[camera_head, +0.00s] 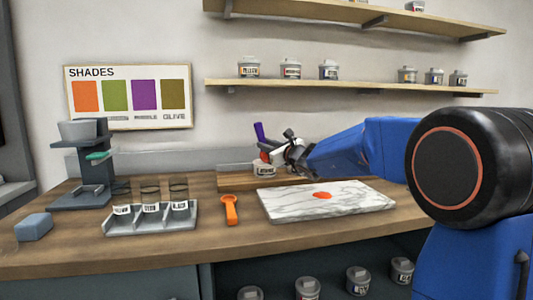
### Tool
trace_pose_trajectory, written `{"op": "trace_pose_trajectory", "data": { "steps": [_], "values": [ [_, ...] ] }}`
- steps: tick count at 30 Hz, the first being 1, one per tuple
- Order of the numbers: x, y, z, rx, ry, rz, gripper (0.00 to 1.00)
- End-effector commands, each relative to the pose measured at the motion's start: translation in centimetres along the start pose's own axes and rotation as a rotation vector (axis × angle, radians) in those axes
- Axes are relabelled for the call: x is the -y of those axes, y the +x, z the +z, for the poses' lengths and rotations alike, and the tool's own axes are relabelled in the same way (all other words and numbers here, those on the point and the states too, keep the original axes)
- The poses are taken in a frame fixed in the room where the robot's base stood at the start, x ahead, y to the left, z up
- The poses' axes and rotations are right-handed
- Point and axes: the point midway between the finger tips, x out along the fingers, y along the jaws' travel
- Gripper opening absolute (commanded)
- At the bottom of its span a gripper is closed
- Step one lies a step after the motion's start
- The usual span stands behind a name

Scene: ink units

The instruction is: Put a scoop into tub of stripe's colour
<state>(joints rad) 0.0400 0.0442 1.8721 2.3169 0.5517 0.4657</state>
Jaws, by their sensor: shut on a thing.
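My gripper (279,156) is at the back of the counter, behind the marble slab (370,200). It is shut on what looks like a purple-handled tool (259,132), tilted upward; the grip itself is small and partly hidden. A grey labelled tub (264,170) stands right below the gripper, with something red just above it; I cannot tell whether they touch. An orange-red ink mark (322,195) lies on the slab.
A shades chart (128,97) on the wall shows orange, green, purple and olive. A dark stand (90,170) with a grey bowl and a blue-grey block (34,227) are at left. Lidded tubs stand on the wall shelf (350,87) and below the counter. The front counter is clear.

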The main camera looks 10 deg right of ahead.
Motion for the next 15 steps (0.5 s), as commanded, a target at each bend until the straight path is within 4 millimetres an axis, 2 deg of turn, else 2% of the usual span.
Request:
{"op": "trace_pose_trajectory", "data": {
  "steps": [15],
  "values": [
    [1.4, 0.2, 4.7, 0.002, -0.001, 0.0, 0.0]
  ]
}}
